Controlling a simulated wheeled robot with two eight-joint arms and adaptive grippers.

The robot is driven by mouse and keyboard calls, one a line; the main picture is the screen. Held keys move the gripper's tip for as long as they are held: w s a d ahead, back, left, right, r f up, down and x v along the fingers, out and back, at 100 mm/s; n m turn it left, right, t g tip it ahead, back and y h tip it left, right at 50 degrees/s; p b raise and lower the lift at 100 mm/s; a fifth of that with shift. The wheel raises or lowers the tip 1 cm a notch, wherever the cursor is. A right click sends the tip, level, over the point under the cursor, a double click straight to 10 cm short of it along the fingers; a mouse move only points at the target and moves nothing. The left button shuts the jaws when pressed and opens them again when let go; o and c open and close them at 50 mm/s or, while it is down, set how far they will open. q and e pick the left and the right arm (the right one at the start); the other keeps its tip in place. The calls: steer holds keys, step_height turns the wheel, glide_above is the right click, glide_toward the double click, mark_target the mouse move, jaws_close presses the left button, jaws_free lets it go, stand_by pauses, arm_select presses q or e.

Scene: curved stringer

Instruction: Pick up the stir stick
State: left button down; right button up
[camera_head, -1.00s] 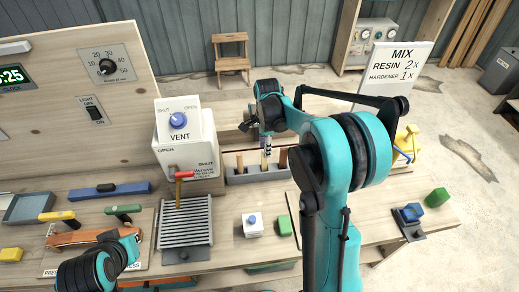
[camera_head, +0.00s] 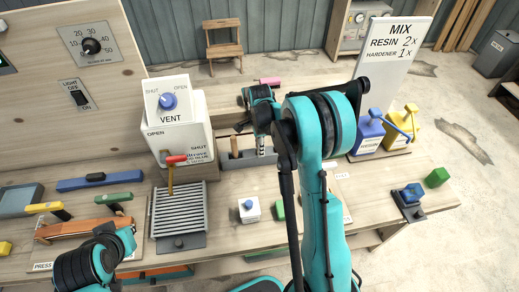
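A grey holder (camera_head: 228,163) stands behind the front worktop, with a brown wooden stick (camera_head: 234,146) and a black-and-white striped piece (camera_head: 261,145) upright at it. I cannot tell which of these is the stir stick. My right gripper (camera_head: 243,127) hangs just above the holder, near the tops of these upright pieces. It is small and dark, and my own arm covers part of the holder's right side. Whether its fingers are open or shut does not show. My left arm comes in at the bottom left; its gripper does not show.
A white vent box (camera_head: 180,135) with a red-handled lever (camera_head: 173,168) stands left of the holder. A slatted grey rack (camera_head: 180,212), a white block with a blue knob (camera_head: 249,209) and a green block (camera_head: 279,209) are in front. Blue (camera_head: 368,134) and yellow (camera_head: 402,132) containers stand right.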

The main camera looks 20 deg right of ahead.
steer(key=shift+r, duration=0.15)
jaws_close()
steer(key=shift+s, duration=0.1)
